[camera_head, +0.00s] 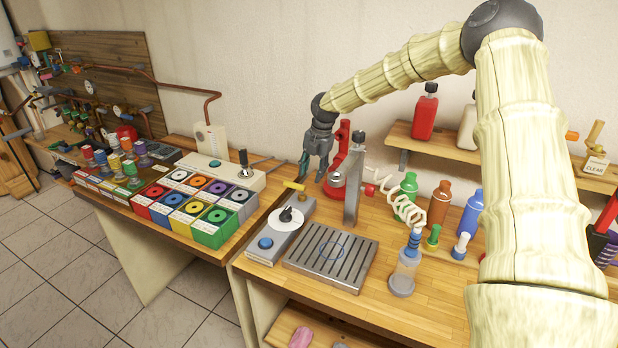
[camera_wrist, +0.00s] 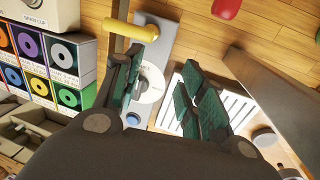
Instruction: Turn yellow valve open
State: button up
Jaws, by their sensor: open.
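A yellow bar handle (camera_head: 294,185) sits at the back end of a grey box (camera_head: 276,238) that also carries a white dial with a black knob. In the wrist view the yellow handle (camera_wrist: 131,28) lies beyond the tip of the left finger, crosswise, with no visible contact. My gripper (camera_head: 317,165) hangs above and behind this box, fingers pointing down. In the wrist view my gripper (camera_wrist: 165,76) is open with nothing between its fingers. The white dial (camera_wrist: 150,85) shows below, partly hidden by the left finger. I cannot tell how far the handle is turned.
A red and grey stand (camera_head: 352,190) rises close to the right of my gripper. A slotted metal tray (camera_head: 332,257) lies in front. Coloured disc boxes (camera_head: 190,204) fill the left table. Bottles (camera_head: 440,204) stand right. Pipes with small valves (camera_head: 90,95) hang far left.

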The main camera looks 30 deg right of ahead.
jog(key=r, duration=0.1)
jog(key=s+d+r, duration=0.1)
jog(key=r, duration=0.1)
jog(key=s+d+r, duration=0.1)
jog(key=shift+s+r, duration=0.15)
jog(key=shift+r, duration=0.15)
